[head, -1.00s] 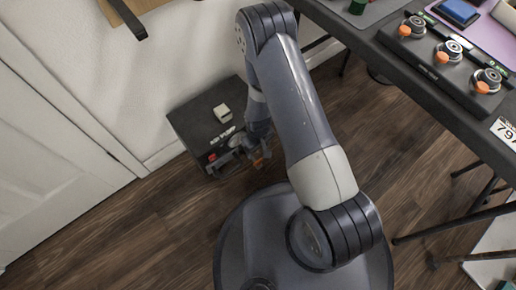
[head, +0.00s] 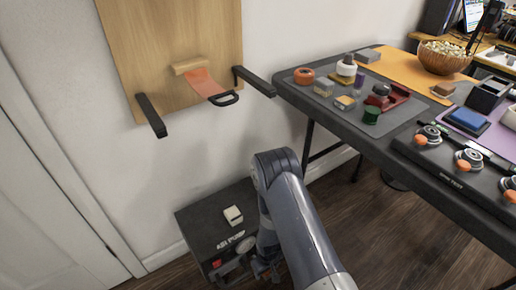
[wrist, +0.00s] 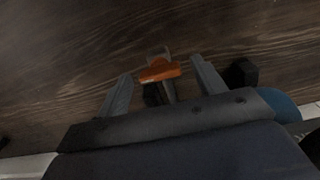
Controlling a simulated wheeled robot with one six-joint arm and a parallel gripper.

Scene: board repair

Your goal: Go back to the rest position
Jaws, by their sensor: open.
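My gripper (wrist: 160,80) is open and points down toward the dark wooden floor. In the wrist view its two grey fingers stand apart, and an orange piece (wrist: 160,72) with a greyish tip shows between them. I cannot tell whether that piece touches the fingers. In the head view my gripper (head: 264,270) is low beside the front of a black box, partly hidden by my arm and the picture's lower edge.
The black box (head: 205,225) bears a whitish block (head: 233,215). A wooden board (head: 150,55) with two black arms hangs on the wall. A white door (head: 40,210) is at left.

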